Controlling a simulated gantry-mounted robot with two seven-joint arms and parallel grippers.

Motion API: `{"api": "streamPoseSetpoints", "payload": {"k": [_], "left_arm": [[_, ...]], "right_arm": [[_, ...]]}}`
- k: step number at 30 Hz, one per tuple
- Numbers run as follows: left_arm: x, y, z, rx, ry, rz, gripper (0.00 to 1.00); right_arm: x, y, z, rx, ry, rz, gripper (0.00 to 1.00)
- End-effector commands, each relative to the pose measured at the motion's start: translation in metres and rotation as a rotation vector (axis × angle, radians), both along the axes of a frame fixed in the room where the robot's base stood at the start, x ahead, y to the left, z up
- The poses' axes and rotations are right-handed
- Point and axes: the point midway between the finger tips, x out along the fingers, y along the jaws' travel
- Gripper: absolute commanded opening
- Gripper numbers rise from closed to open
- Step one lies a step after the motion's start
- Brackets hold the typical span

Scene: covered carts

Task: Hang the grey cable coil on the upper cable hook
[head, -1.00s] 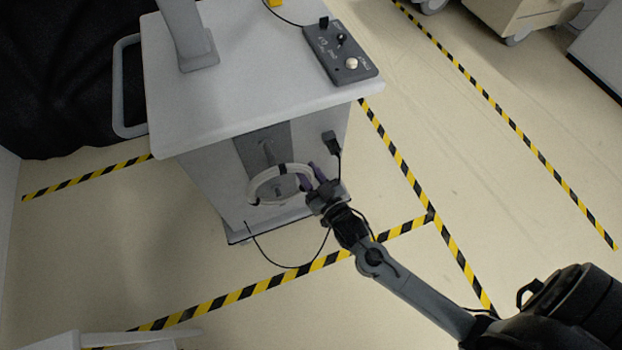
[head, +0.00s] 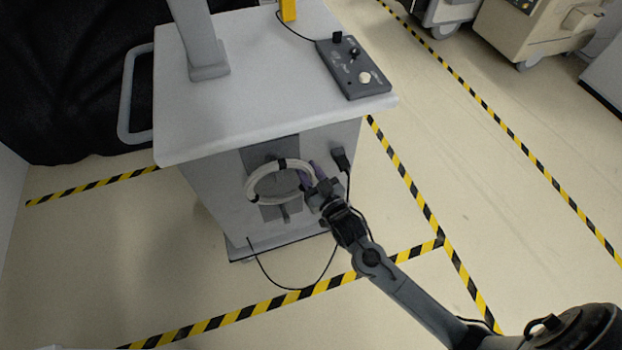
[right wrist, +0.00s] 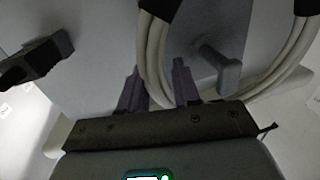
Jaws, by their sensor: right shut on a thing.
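The light grey cable coil (head: 252,188) with black bands is in front of the cart's side panel, its loop facing the panel. My right gripper (head: 309,174) is shut on the coil's right side. In the right wrist view a strand of the coil (right wrist: 152,60) passes between the purple fingers (right wrist: 158,85). A grey hook (right wrist: 215,68) shows inside the loop there; I cannot tell which hook it is or whether the coil touches it. In the head view a lower hook (head: 284,212) shows just below the coil; the upper hook is not clearly seen behind it. My left gripper is not in view.
The cart's top (head: 240,110) overhangs the panel above the coil and carries a control box (head: 354,68) and a post (head: 199,40). A black plug (head: 341,158) with a dangling cable is right of the gripper. Open floor surrounds the cart's front.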

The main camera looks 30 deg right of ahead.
Motion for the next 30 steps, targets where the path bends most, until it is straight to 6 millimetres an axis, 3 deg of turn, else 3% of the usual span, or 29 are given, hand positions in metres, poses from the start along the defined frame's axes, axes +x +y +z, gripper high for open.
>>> {"api": "streamPoseSetpoints", "payload": {"k": [13, 30], "left_arm": [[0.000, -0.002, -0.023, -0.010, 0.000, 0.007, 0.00], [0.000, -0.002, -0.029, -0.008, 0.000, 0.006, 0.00]], "right_arm": [[0.026, -0.006, -0.003, 0.000, -0.004, 0.000, 0.00], [0.036, -0.008, -0.023, 0.001, -0.003, 0.000, 0.00]]}}
